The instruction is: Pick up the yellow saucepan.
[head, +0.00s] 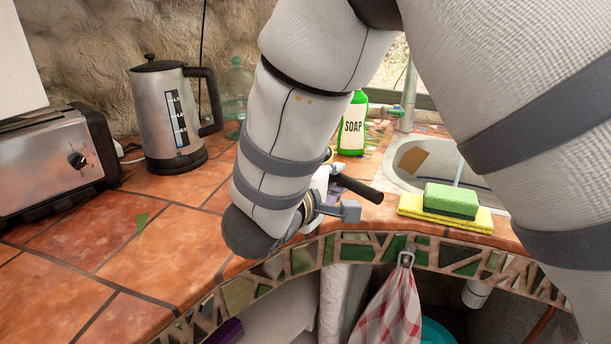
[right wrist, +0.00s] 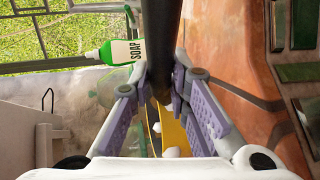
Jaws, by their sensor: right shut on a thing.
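The yellow saucepan is mostly hidden behind my right arm in the head view. Its black handle (head: 358,188) sticks out to the right, over the counter near the front edge. In the right wrist view the dark handle (right wrist: 162,45) runs down between the purple finger pads, with a strip of yellow pan (right wrist: 172,132) below. My right gripper (right wrist: 163,88) is shut on the saucepan's handle; in the head view it shows only partly beside my forearm. Whether the pan touches the counter is hidden. My left gripper is not in view.
A green soap bottle (head: 352,125) stands behind the handle. A sponge (head: 450,201) lies on a yellow cloth (head: 470,217) to the right, before the sink (head: 412,157). A kettle (head: 165,122) and toaster (head: 50,160) stand left. A checked towel (head: 395,305) hangs below the mosaic edge.

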